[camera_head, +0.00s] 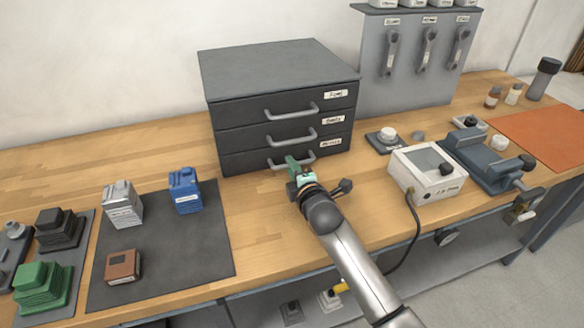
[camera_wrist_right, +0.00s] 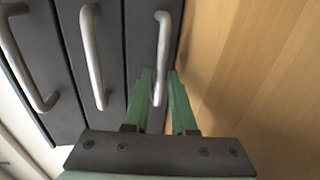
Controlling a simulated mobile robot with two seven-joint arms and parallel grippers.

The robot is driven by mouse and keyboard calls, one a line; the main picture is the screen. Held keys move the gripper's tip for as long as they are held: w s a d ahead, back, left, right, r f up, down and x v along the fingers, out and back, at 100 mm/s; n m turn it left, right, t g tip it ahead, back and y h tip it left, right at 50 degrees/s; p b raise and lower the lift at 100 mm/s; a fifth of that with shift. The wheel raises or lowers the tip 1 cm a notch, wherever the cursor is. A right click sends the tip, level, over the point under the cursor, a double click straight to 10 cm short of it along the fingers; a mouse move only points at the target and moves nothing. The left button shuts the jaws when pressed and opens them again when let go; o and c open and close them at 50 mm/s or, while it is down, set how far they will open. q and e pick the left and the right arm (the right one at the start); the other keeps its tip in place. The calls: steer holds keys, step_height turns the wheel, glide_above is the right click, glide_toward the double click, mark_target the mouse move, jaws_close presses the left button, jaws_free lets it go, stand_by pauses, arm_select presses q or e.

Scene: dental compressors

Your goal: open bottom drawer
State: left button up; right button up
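A dark grey cabinet (camera_head: 280,65) with three drawers stands on the wooden bench, all drawers shut. The bottom drawer (camera_head: 240,161) has a silver bar handle (camera_head: 306,158) and a white label. In the right wrist view that handle (camera_wrist_right: 163,40) is the rightmost of three, beside the bench top. My right gripper (camera_head: 296,166) is at the bottom handle. In the wrist view its green fingers (camera_wrist_right: 160,75) are apart, one on each side of the handle's lower end, with gaps showing. My left gripper is not in view.
A dark mat (camera_head: 210,250) with a blue block, a silver block and a brown box lies left on the bench (camera_head: 265,215). A white device (camera_head: 405,180) and a vise (camera_head: 480,160) stand right. The bench directly before the cabinet is mostly clear.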

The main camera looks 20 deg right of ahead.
jaws_close()
stand_by(1.2)
